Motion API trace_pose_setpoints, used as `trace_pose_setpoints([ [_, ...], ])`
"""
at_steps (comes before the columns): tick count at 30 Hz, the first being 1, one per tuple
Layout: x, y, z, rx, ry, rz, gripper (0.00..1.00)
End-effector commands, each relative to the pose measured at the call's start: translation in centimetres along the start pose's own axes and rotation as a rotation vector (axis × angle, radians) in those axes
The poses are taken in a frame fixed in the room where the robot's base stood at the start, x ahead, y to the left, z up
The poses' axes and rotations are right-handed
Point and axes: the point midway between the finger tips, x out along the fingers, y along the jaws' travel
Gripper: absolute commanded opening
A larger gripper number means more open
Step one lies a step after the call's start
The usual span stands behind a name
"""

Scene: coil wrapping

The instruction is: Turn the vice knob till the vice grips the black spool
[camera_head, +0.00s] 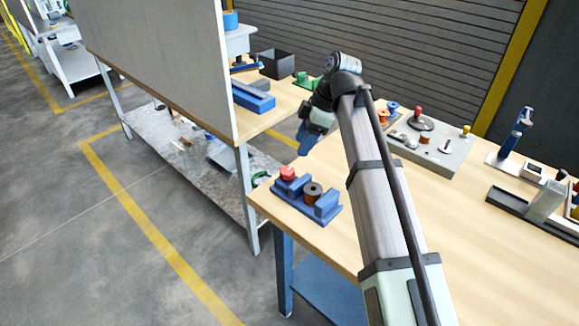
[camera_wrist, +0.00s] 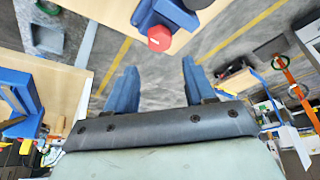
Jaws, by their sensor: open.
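The blue vice (camera_head: 330,212) stands near the table's front left corner, with its red knob (camera_head: 288,173) on the left end. The black spool (camera_head: 313,188) stands upright between the vice jaws; I cannot tell whether they touch it. My gripper (camera_head: 304,148) is above and behind the vice, apart from it. In the wrist view my gripper (camera_wrist: 158,68) shows two spread blue fingers with nothing between them. The red knob (camera_wrist: 159,38) and part of the blue vice (camera_wrist: 168,12) show beyond the fingertips.
The wooden table (camera_head: 480,250) has clear room in front. A grey board (camera_head: 440,150) with spools and pegs stands at the back. A black tray (camera_head: 520,210) and a blue upright tool (camera_head: 517,130) are at right. A grey panel (camera_head: 170,60) rises on the neighbouring bench.

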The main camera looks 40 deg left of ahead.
Motion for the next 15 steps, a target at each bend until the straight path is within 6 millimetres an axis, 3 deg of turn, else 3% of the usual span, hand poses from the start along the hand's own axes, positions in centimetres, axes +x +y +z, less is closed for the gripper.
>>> trace_pose_setpoints([
  [9,5.7,-0.1,0.0,0.001,0.000,-0.001,0.54],
  [15,8.4,-0.1,0.0,0.001,0.000,-0.001,0.54],
])
